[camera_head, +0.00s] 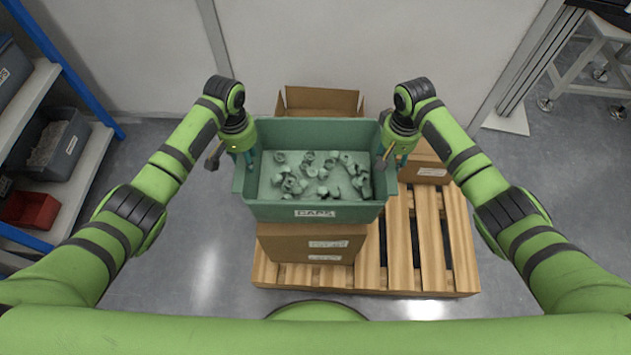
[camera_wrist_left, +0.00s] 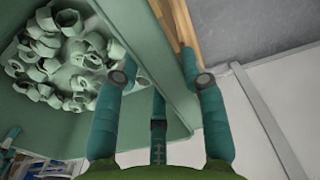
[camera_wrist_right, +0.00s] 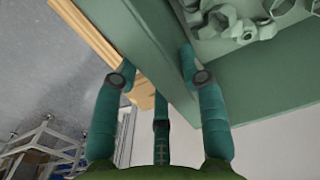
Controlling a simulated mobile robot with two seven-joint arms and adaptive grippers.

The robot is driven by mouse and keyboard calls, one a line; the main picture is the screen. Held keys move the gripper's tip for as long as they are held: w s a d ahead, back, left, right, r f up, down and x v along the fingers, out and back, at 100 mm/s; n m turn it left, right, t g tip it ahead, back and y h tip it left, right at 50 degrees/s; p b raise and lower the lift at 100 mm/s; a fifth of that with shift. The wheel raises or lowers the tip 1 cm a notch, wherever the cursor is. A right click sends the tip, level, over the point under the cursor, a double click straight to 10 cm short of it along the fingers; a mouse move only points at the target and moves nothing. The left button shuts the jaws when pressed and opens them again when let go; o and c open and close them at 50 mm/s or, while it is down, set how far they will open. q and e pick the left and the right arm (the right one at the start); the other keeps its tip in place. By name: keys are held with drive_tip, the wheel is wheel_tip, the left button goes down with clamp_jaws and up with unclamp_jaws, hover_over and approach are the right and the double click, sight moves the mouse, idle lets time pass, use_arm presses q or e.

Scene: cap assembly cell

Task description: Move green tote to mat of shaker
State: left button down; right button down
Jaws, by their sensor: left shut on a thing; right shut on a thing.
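The green tote (camera_head: 312,211) is in the middle of the head view, over a cardboard box on a pallet. It holds several loose grey-green caps (camera_head: 318,178) and has a white label on its front wall. My left gripper (camera_head: 246,158) is shut on the tote's left wall; in the left wrist view its fingers straddle the tote wall (camera_wrist_left: 175,85). My right gripper (camera_head: 387,160) is shut on the right wall; in the right wrist view its fingers straddle that wall (camera_wrist_right: 150,50). The tote looks level. Whether it touches the box beneath is unclear. The shaker and its mat are not in view.
A cardboard box (camera_head: 310,245) lies under the tote on a wooden pallet (camera_head: 400,262). An open box (camera_head: 318,101) stands behind. Shelves with a dark bin (camera_head: 48,145) and a red bin (camera_head: 30,210) are at left. A wheeled frame (camera_head: 590,75) is at upper right. The wall is close behind.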

use_arm(q)
drive_tip(key=shift+r, duration=0.15)
use_arm(e)
drive_tip(key=shift+r, duration=0.2)
idle(0.3)
